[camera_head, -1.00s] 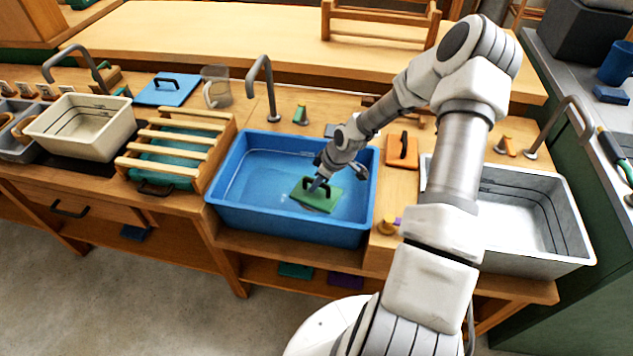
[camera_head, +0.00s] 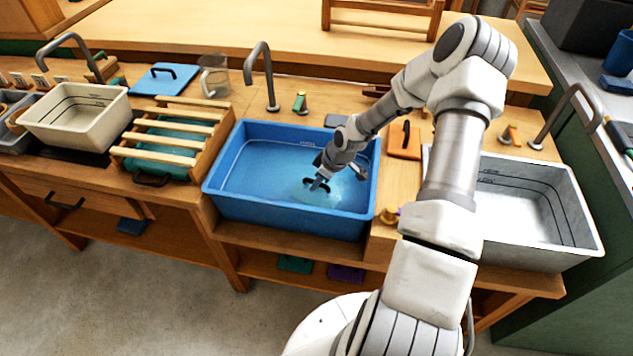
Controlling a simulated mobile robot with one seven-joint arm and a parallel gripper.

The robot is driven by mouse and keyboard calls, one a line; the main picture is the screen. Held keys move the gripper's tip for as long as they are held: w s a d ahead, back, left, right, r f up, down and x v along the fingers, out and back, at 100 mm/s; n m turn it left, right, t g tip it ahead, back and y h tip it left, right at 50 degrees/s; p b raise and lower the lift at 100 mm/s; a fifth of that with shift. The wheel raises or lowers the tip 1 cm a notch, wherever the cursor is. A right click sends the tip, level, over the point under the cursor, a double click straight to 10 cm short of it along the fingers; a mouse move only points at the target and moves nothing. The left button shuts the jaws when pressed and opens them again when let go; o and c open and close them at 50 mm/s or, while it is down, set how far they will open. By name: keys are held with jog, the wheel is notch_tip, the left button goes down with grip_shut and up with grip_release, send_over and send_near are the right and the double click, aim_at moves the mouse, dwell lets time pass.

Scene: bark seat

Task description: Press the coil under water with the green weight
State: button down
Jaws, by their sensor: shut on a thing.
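The blue tub (camera_head: 285,218) holds blue water (camera_head: 260,175). My gripper (camera_head: 319,185) reaches down into the tub and is shut on the dark handle of the green weight (camera_head: 313,192). The handle shows at the water surface; the green plate below it is barely visible through the water. A pale patch shows in the water around the handle. I cannot make out the coil; it may be hidden under the weight.
A grey metal basin (camera_head: 560,255) stands to the right and a slatted wooden rack (camera_head: 217,150) to the left. A cream tub (camera_head: 100,135) is farther left. A tap (camera_head: 273,90) stands behind the blue tub. An orange lidded plate (camera_head: 404,150) lies beside it.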

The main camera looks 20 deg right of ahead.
jog(key=shift+w+f+b, duration=0.1)
jog(key=shift+f+b, duration=0.3)
jog(key=shift+f, duration=0.25)
jog(key=shift+c, duration=1.4)
grip_release()
notch_tip(320, 180, up, 17)
jog(key=p, duration=1.3)
